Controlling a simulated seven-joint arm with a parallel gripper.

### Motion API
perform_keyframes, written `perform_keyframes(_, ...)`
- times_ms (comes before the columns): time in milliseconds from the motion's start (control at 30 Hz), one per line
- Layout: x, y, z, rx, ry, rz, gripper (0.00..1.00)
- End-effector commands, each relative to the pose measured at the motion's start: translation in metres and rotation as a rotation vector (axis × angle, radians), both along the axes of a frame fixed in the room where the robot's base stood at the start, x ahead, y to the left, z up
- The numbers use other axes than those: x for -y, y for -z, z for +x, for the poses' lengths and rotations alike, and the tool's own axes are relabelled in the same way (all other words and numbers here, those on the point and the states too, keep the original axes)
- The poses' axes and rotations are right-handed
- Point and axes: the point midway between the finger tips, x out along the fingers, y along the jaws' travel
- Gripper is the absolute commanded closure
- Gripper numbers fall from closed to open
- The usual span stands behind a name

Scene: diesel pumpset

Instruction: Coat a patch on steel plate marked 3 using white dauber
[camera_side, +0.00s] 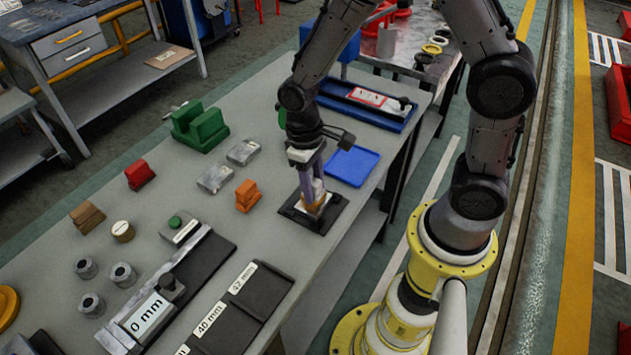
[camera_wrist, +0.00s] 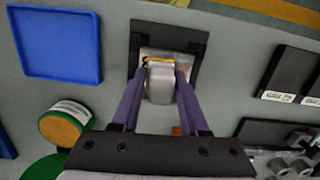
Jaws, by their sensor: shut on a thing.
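My gripper (camera_side: 313,190) is above the black square holder (camera_side: 299,216) near the table's right edge. In the wrist view, its two purple fingers (camera_wrist: 160,85) are shut on a pale grey-white block, seemingly the white dauber (camera_wrist: 160,88). A steel plate (camera_wrist: 185,60) lies on the black holder (camera_wrist: 196,40), partly hidden under the dauber and fingers. The dauber's lower end is at or just over this plate; I cannot tell whether they touch. No number is readable on it. Two other steel plates (camera_side: 243,151) (camera_side: 214,179) lie to the left on the table.
A blue tray (camera_side: 353,166) lies beside the holder; it also shows in the wrist view (camera_wrist: 55,45). An orange block (camera_side: 246,195), green block (camera_side: 199,128) and red block (camera_side: 139,174) stand left. Black labelled slabs (camera_side: 240,305) lie in front. A labelled round can (camera_wrist: 65,125) is nearby.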

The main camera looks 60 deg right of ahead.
Motion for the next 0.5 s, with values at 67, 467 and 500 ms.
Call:
perform_keyframes(67, -0.008, 0.000, 0.000, -0.001, -0.003, 0.000, 1.00)
perform_keyframes(467, -0.044, 0.001, 0.000, -0.001, -0.002, 0.000, 1.00)
perform_keyframes(500, -0.048, 0.001, 0.000, -0.001, -0.003, 0.000, 1.00)
